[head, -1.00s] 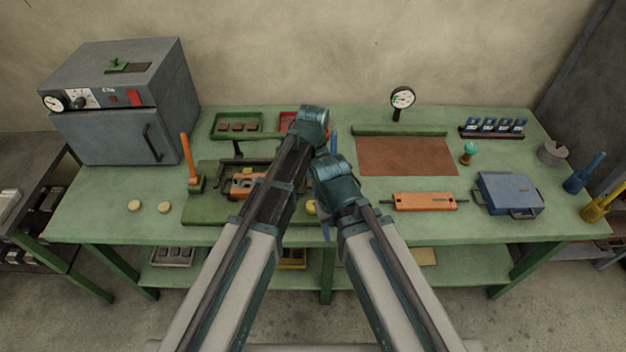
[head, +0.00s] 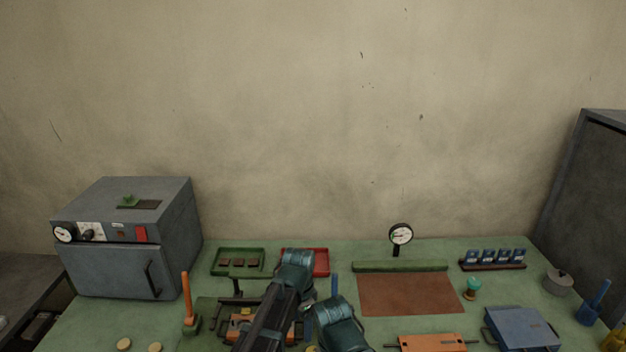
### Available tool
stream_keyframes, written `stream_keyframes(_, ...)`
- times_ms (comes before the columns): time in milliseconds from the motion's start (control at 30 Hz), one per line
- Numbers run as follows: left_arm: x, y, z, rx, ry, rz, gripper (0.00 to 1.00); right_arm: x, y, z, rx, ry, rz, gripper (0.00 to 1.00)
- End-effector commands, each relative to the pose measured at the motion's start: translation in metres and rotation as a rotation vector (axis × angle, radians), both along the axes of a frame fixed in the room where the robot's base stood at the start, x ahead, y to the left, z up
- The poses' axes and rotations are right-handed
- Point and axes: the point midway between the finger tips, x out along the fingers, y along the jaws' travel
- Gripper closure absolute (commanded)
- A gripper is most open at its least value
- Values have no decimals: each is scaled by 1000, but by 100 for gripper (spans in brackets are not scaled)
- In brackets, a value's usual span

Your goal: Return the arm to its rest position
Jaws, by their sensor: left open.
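Both my arms come up from the bottom edge over the middle of the bench. My left arm's teal wrist overlaps the red tray (head: 318,255) in the picture. The green machine with an orange lever (head: 187,300) stands left of my arms, partly covered by the left one.
A grey oven (head: 125,240) stands at the left. A green tray (head: 238,262) holds dark pieces. A dial gauge (head: 400,235), brown mat (head: 405,293), rack of blue items (head: 493,258), blue case (head: 522,329) and orange bar (head: 432,342) lie to the right. The wall above is clear.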

Motion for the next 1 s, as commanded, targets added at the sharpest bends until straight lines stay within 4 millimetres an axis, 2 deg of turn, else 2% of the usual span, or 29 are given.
stream_keyframes(33,-17,22,0,-2,-6,111,18,0,0,0,0,0,0,50)
stream_keyframes(200,-43,70,0,-13,-23,454,18,0,0,0,0,0,0,50)
stream_keyframes(400,-68,105,0,-25,-37,741,18,0,0,0,0,0,0,50)
stream_keyframes(667,-99,139,1,-40,-52,1053,18,0,0,0,0,0,0,50)
stream_keyframes(1000,-118,87,-7,21,-26,915,18,0,0,-7,0,0,0,50)
